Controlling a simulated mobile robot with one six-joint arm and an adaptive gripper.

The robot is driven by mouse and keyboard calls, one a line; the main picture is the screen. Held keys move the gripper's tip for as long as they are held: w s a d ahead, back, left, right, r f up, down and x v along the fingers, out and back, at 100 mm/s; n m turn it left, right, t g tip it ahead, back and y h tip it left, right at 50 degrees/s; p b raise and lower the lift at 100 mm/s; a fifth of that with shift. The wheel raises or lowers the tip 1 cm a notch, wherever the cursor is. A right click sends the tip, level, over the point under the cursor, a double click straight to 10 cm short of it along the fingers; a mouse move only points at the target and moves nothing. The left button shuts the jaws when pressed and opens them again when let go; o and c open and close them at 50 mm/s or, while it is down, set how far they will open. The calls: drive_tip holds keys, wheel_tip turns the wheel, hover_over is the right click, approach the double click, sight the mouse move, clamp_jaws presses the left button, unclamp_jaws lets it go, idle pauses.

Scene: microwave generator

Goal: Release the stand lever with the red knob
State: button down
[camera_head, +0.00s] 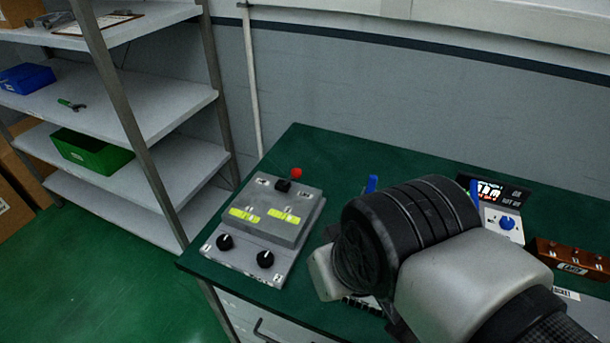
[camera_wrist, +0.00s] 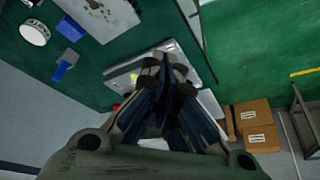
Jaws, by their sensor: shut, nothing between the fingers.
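The grey stand unit (camera_head: 243,262) sits on the left part of the green bench. A red knob (camera_head: 296,173) stands up at its back edge, beside a small black block (camera_head: 283,186). Two black dials are on its front. In the wrist view a bit of red (camera_wrist: 116,106) shows left of my fingers, beside the unit (camera_wrist: 120,73); the lever under it is hidden. My gripper (camera_wrist: 168,62) is shut and empty, its fingertips over the unit in that view. Contact cannot be told. In the head view my arm hides the gripper.
The bench (camera_head: 310,150) has free green room behind the unit. Right of my arm are a panel with a blue dial (camera_head: 507,223) and a brown box (camera_head: 570,262). A shelf rack (camera_head: 165,120) stands left of the bench. Cardboard boxes (camera_wrist: 257,123) show in the wrist view.

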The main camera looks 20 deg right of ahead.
drive_tip(key=w+d+f+m+g+y+p, duration=0.25)
drive_tip(key=w+m+y+p, duration=0.4)
drive_tip(key=w+m, duration=0.8)
drive_tip(key=w+d+f+m+t, duration=0.4)
drive_tip(key=d+f+m, duration=0.1)
drive_tip(key=d+m, duration=0.2)
drive_tip(key=w+d+f+m+t+y+p, duration=0.1)
drive_tip(key=w+d+f+m+t, duration=0.3)
drive_tip(key=d+m, duration=0.4)
drive_tip(key=shift+d+f+t+p, duration=0.3)
drive_tip(key=shift+d+f+t, duration=0.15)
drive_tip(key=shift+d+f, duration=0.45)
drive_tip(key=shift+r+y, duration=0.1)
drive_tip(key=shift+y, duration=0.15)
